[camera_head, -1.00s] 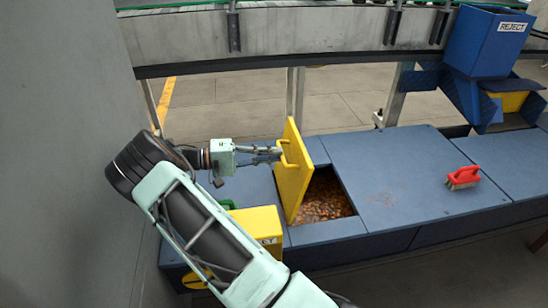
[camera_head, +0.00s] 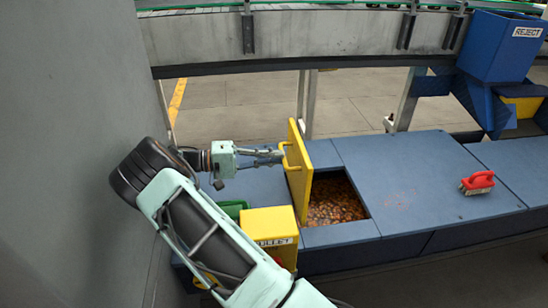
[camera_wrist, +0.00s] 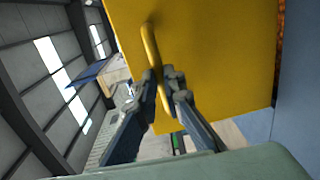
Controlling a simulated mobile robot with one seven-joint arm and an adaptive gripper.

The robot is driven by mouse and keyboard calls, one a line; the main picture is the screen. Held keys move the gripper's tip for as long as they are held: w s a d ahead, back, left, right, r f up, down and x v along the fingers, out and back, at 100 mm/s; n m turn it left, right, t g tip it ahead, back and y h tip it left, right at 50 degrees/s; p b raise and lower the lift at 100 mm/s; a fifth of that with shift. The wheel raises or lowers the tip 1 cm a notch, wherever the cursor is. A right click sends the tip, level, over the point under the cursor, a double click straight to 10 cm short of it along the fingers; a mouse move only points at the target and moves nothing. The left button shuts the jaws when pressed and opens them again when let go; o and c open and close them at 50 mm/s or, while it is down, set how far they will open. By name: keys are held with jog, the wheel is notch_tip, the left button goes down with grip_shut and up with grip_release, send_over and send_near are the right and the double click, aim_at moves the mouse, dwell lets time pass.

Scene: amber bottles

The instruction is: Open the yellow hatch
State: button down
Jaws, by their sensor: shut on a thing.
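The yellow hatch (camera_head: 298,172) stands raised, nearly upright, at the left edge of a square opening (camera_head: 335,200) in the blue bench top. Brown, amber-like pieces show inside the opening. My gripper (camera_head: 281,157) comes from the left and is shut on the hatch's yellow handle. In the wrist view, the fingers (camera_wrist: 160,85) close around the handle (camera_wrist: 152,45), and the yellow panel (camera_wrist: 215,60) fills the upper middle. The exact finger contact is partly hidden in the head view.
A yellow box (camera_head: 270,230) with a partly hidden label and a green container (camera_head: 232,208) stand left of the opening. A red brush (camera_head: 478,183) lies on the right of the bench. A blue REJECT bin (camera_head: 500,45) is at the back right. A grey wall (camera_head: 70,130) is close on the left.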

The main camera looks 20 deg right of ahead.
jog(key=c, duration=2)
grip_release()
jog(key=shift+s+f, duration=0.1)
jog(key=shift+f, duration=0.6)
jog(key=shift+r, duration=0.15)
jog(key=shift+r, duration=0.15)
notch_tip(320, 180, up, 10)
jog(key=shift+f, duration=0.1)
jog(key=shift+c, duration=0.4)
